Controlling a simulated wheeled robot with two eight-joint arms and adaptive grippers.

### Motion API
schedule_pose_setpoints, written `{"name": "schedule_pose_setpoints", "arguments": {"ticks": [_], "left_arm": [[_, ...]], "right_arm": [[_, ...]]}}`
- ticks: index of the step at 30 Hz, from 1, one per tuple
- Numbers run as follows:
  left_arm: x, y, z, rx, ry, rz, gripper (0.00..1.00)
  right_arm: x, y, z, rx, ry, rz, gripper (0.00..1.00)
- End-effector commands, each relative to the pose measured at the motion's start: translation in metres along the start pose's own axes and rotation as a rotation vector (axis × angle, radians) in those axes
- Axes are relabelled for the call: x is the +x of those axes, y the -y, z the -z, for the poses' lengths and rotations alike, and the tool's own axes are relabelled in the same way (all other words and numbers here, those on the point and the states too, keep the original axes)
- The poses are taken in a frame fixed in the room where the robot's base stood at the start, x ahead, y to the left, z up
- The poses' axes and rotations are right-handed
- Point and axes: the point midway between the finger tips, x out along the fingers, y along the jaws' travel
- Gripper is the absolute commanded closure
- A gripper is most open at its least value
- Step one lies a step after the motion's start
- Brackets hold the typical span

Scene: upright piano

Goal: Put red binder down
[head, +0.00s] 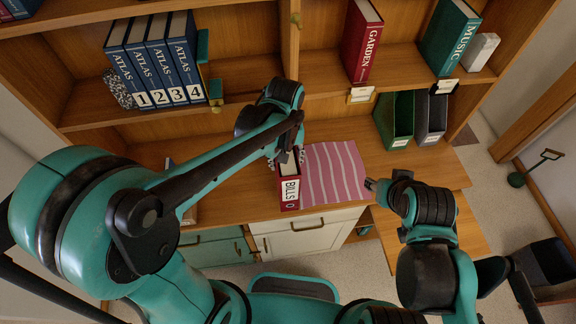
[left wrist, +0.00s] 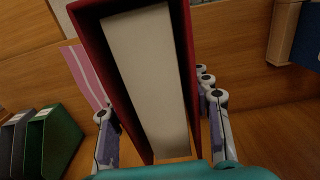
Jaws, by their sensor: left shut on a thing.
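The red binder (head: 289,188), labelled BILLS, is upright with its spine facing me, near the front edge of the wooden desk (head: 235,195). My left gripper (head: 285,158) is shut on it from above and behind the spine. In the left wrist view the binder (left wrist: 97,50) shows its white pages and red covers between the two fingers (left wrist: 160,115). I cannot tell whether its bottom touches the desk. My right gripper (head: 371,184) is at the right of the striped cloth, away from the binder; its fingers are too small to read.
A pink striped cloth (head: 335,172) lies right beside the binder. Green (head: 395,122) and grey (head: 431,118) file holders stand at the desk's back right. Shelves above hold several blue atlases (head: 155,60), a red GARDEN book (head: 361,42) and a green MUSIC book (head: 449,38).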

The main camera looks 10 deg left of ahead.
Motion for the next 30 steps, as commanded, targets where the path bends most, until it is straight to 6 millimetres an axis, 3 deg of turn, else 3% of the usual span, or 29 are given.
{"name": "schedule_pose_setpoints", "arguments": {"ticks": [5,18,26,30], "left_arm": [[0.009,0.013,0.008,-0.004,0.000,0.000,1.00],[0.063,0.091,0.050,-0.004,0.000,0.000,1.00],[0.073,0.103,0.056,0.000,0.000,0.000,1.00],[0.091,0.103,0.056,0.000,0.000,0.000,1.00]], "right_arm": [[0.003,0.000,-0.002,0.000,0.000,0.000,0.59],[0.016,0.000,-0.011,0.000,0.000,0.000,0.59],[0.018,0.000,-0.012,0.000,0.000,0.000,0.59],[0.022,0.000,-0.016,0.000,0.000,0.000,0.59]]}}
